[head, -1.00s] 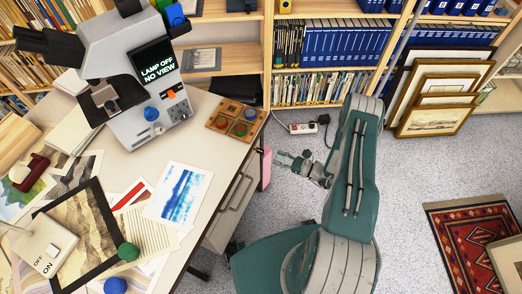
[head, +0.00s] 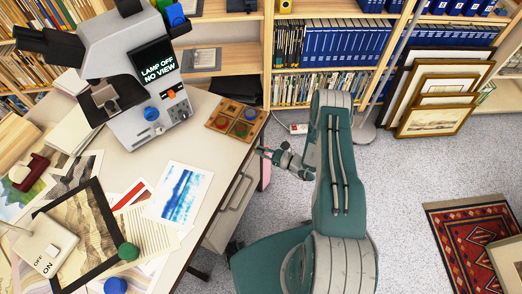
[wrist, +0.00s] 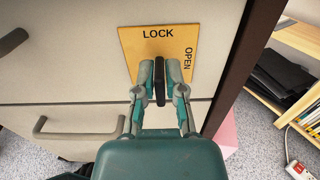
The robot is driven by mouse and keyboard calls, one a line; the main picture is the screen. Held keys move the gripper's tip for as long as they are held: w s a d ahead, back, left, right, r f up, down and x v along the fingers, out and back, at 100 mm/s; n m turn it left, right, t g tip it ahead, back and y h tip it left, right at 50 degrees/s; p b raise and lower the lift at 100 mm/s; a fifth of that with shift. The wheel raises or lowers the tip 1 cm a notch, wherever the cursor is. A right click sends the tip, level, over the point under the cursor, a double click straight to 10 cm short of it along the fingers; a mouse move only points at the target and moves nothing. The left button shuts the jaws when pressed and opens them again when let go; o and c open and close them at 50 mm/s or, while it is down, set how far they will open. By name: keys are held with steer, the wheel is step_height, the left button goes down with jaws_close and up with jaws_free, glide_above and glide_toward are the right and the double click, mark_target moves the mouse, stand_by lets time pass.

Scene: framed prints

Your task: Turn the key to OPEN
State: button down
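A black key (wrist: 159,84) stands upright in the picture, in line with the word LOCK at the top of a yellow plate (wrist: 128,42). The word OPEN runs down the plate's right side. The plate is on the pale drawer front (wrist: 70,70). My gripper (wrist: 159,72) has a finger on each side of the key, with hardly any gap, and looks shut on it. The keyhole is hidden behind the key. In the head view my gripper (head: 264,152) is at the desk's right side, and the key cannot be made out.
Drawer handles (wrist: 78,132) stick out at the left and below. A pink object (wrist: 227,134) stands beside the desk. A power strip (head: 299,128) lies on the floor by the shelves. Framed pictures (head: 432,120) lean at the right.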

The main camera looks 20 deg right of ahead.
steer(key=shift+m, duration=0.3)
steer(key=m, duration=0.4)
steer(key=shift+w+d, duration=0.1)
steer(key=shift+w, duration=0.05)
steer(key=shift+w+d+f+m, duration=0.1)
steer(key=shift+f+m, duration=0.05)
steer(key=shift+m, duration=3.2)
steer(key=shift+w+d+f+m, duration=0.1)
steer(key=shift+f+m, duration=0.05)
steer(key=shift+m, duration=3.2)
steer(key=shift+s+a, duration=0.1)
steer(key=c, duration=0.8)
jaws_free()
steer(key=shift+o, duration=0.2)
